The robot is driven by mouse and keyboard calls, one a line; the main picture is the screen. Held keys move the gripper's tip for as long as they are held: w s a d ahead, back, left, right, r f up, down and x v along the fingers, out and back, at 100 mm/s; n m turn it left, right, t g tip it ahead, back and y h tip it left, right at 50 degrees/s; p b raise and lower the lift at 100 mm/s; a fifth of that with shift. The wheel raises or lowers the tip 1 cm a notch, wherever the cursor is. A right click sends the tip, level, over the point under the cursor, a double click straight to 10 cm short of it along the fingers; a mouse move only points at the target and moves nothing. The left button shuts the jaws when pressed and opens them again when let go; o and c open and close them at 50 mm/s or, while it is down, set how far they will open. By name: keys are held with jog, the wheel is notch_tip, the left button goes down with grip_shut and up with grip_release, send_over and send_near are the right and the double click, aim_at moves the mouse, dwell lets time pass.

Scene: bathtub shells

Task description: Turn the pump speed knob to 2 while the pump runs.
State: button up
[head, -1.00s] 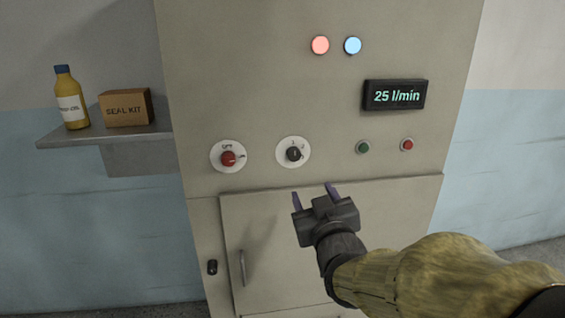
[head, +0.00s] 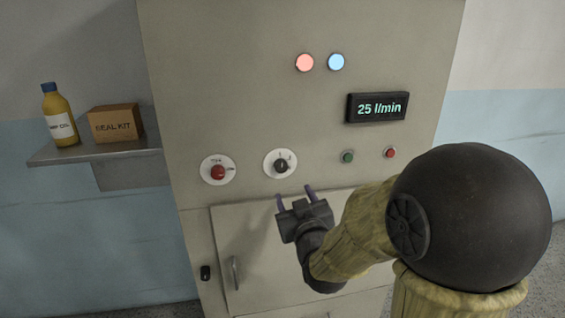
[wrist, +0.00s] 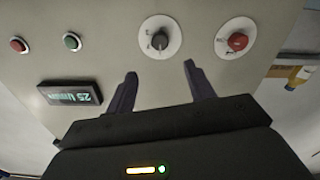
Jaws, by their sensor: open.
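The black pump speed knob (head: 281,166) sits on a white round dial plate on the grey cabinet front; its exact setting is too small to read. It also shows in the wrist view (wrist: 159,42), upside down. My gripper (head: 295,193) is open and empty, just below the knob and apart from it. In the wrist view the two purple fingertips (wrist: 160,72) stand apart, with the knob beyond the gap between them. The display (head: 376,107) reads 25 l/min. A red lamp (head: 304,62) and a blue lamp (head: 336,62) look lit above it.
A red rotary switch (head: 218,172) is left of the knob. A green button (head: 347,157) and a red button (head: 390,153) are to its right. A cabinet door (head: 255,245) lies below. A shelf (head: 75,152) holds a yellow bottle (head: 59,117) and a box (head: 115,124).

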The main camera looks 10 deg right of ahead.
aim_at(282, 168)
jog(key=shift+w+r+p, duration=0.15)
jog(key=shift+w+p, duration=0.35)
jog(key=shift+p, duration=1.55)
jog(key=w+p, duration=0.1)
jog(key=w, duration=0.3)
jog(key=w+p, duration=0.2)
jog(key=w, duration=0.1)
jog(key=w+p, duration=0.2)
jog(key=w, duration=0.2)
jog(key=shift+w+a+f, duration=0.2)
jog(key=shift+w+a, duration=0.05)
jog(key=shift+w, duration=0.1)
jog(key=shift+c, duration=0.2)
jog(key=c, duration=0.9)
